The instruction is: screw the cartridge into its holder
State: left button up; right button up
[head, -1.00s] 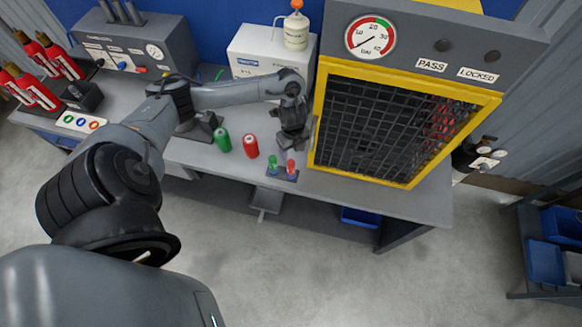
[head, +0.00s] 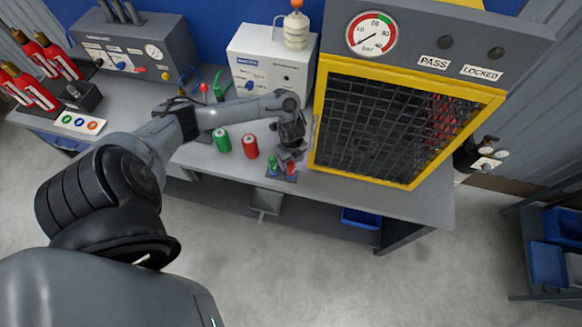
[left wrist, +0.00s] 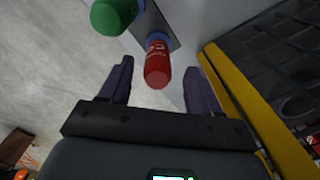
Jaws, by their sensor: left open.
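A small red cartridge (head: 292,170) and a small green cartridge (head: 272,162) stand in a small dark rack at the bench's front edge. My left gripper (head: 289,154) is open and empty just above and behind the red one in the head view. In the left wrist view, the red cartridge (left wrist: 158,64) lies between the two spread fingers (left wrist: 160,75), with a gap on both sides. The green cartridge (left wrist: 113,14) is outside the left finger. The rack's dark plate (left wrist: 165,22) shows beyond them. I cannot tell which part is the cartridge's holder. My right gripper is not in view.
A larger green can (head: 221,140) and red can (head: 250,146) stand left of the rack. A yellow-framed mesh cage (head: 318,105) rises close on the right. A white box (head: 290,75) is behind my left arm. The floor in front is clear.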

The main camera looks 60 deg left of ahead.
pick_arm(q)
jog(key=shift+s+d+f, duration=0.1)
jog(key=shift+s+f, duration=0.1)
jog(key=shift+f, duration=1)
jog(key=shift+w+f, duration=0.1)
jog(key=shift+f, duration=0.45)
grip_shut()
jog(key=shift+r, duration=0.2)
